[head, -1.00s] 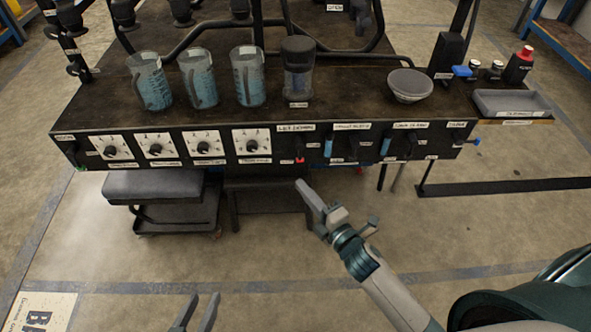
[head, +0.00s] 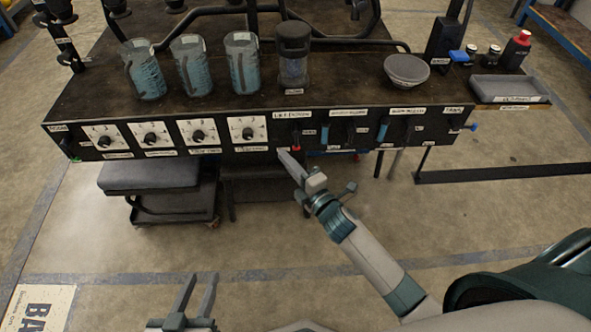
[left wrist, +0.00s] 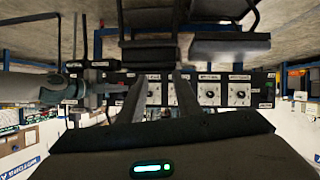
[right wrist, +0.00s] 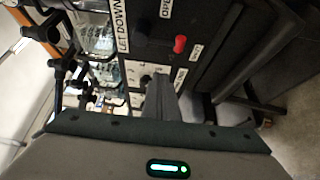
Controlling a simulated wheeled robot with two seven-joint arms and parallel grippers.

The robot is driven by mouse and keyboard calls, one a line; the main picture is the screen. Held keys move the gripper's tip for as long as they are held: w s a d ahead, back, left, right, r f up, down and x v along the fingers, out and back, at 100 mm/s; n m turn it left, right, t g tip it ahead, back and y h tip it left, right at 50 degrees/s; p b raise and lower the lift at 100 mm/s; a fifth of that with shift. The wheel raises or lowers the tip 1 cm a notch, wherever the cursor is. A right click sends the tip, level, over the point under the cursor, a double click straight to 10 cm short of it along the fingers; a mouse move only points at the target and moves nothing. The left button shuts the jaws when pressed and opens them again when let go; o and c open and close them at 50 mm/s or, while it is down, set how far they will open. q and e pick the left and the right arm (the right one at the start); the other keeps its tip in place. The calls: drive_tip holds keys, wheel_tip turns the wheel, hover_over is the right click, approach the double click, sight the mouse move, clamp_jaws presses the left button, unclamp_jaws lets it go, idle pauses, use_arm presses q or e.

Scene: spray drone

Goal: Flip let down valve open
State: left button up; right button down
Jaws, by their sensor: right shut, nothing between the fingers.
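The let down valve is on the front panel below its label (head: 292,115). Its dark lever hangs down, ending in a red tip (head: 296,149). In the right wrist view the red tip (right wrist: 180,44) lies by the lower small label, away from the OPEN label (right wrist: 165,9). My right gripper (head: 283,154) is shut and empty, its tips just below and left of the red tip in the head view; they look apart from it. The right wrist view shows its closed fingers (right wrist: 160,88). My left gripper (head: 200,280) is open and empty, low and well in front of the panel.
Several white-faced dials (head: 248,134) sit left of the valve, and more valves with blue handles (head: 382,132) sit right. Jugs (head: 243,64) and a bowl (head: 407,71) stand on the bench top. Floor in front is clear.

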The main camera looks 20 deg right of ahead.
sight(296, 137)
use_arm(q)
drive_tip(key=shift+w+d+r+t, duration=0.15)
drive_tip(key=shift+w+r+t, duration=0.1)
drive_tip(key=shift+r, duration=0.1)
drive_tip(key=shift+w+d+r+t, duration=0.1)
drive_tip(key=shift+r+t, duration=0.15)
drive_tip(key=shift+r, duration=0.1)
use_arm(e)
drive_tip(key=shift+w+d, duration=0.65)
drive_tip(key=shift+d, duration=0.15)
drive_tip(key=shift+w+d, duration=0.6)
drive_tip(key=shift+d, duration=0.2)
